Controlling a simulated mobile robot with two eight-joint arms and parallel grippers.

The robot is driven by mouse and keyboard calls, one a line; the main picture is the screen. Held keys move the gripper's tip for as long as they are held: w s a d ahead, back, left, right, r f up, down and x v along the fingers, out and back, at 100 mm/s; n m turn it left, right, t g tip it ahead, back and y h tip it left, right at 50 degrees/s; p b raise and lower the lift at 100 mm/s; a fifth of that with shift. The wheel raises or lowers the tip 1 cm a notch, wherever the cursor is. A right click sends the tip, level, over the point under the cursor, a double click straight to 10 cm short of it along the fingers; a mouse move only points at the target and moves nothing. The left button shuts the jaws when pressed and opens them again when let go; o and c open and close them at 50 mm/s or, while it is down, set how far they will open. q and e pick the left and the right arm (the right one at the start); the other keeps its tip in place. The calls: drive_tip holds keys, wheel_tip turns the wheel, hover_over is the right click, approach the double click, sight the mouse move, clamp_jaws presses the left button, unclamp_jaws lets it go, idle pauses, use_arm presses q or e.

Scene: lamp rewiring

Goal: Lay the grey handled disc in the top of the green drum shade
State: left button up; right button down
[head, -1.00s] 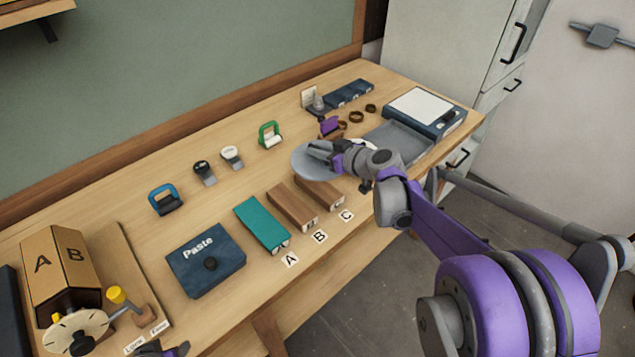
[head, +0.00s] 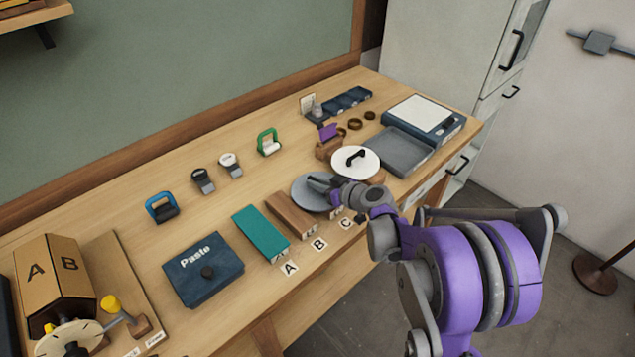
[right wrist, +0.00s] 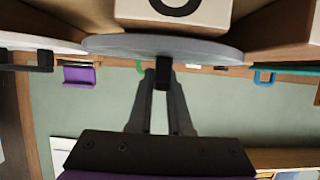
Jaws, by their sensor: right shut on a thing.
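The grey disc (head: 308,197) is held flat in the head view, over the front of the table at the place of the C block. My right gripper (head: 326,182) is shut on its handle. In the right wrist view the disc (right wrist: 200,48) shows nearly edge-on, with the dark handle between the fingertips (right wrist: 162,75). A pale block face with a dark letter shows right behind it; I cannot tell whether they touch. The green drum shade is in neither view. My left gripper is not in view.
A white disc with black handle (head: 350,158) stands close behind the grey one. The teal block (head: 260,232) and brown block (head: 291,213) lie left of it. A grey tray (head: 398,150) and blue scale (head: 420,115) stand right. A brown round base (head: 600,272) is on the floor.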

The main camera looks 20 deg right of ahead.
drive_tip(key=shift+f, duration=0.2)
drive_tip(key=c, duration=0.8)
unclamp_jaws()
drive_tip(key=shift+c, duration=0.2)
